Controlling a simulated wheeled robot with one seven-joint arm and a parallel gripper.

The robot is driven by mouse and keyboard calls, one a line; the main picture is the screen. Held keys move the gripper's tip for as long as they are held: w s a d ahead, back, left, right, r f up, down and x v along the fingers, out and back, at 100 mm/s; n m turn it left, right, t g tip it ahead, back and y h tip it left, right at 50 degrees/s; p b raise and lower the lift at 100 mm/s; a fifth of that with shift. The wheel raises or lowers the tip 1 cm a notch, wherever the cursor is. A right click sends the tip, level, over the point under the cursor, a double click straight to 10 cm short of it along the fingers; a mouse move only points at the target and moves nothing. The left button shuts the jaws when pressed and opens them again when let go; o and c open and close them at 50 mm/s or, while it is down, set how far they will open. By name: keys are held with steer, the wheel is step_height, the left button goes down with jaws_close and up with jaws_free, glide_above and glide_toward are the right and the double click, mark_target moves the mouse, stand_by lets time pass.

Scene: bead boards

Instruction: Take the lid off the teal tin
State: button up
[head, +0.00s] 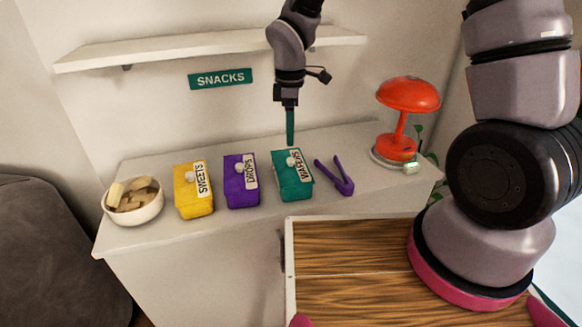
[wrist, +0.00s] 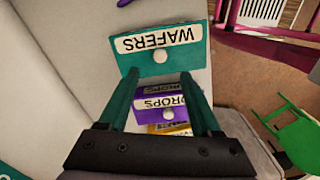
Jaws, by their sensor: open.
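The teal tin (head: 293,183) stands on the white counter, with a "WAFERS" label and its lid (head: 291,161) on, topped by a pale round knob. In the wrist view the teal tin (wrist: 165,65) is ahead of the fingers, its knob (wrist: 160,56) near the middle. My gripper (head: 290,140) hangs pointing down just above the tin in the head view, its teal fingers close to the knob. In the wrist view my gripper (wrist: 157,88) is open, with nothing between the fingertips. I cannot tell the exact gap between fingertips and knob.
A purple "DROPS" tin (head: 241,186) and a yellow "SWEETS" tin (head: 193,197) stand left of the teal tin. Purple tongs (head: 335,178) lie to its right. A bowl of blocks (head: 132,207) and a red lamp (head: 408,95) stand at the ends. A shelf (head: 200,48) runs behind, above.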

mark_target(291, 159)
step_height(291, 159, down, 8)
steer(key=shift+f, duration=0.1)
stand_by(0.4)
jaws_close()
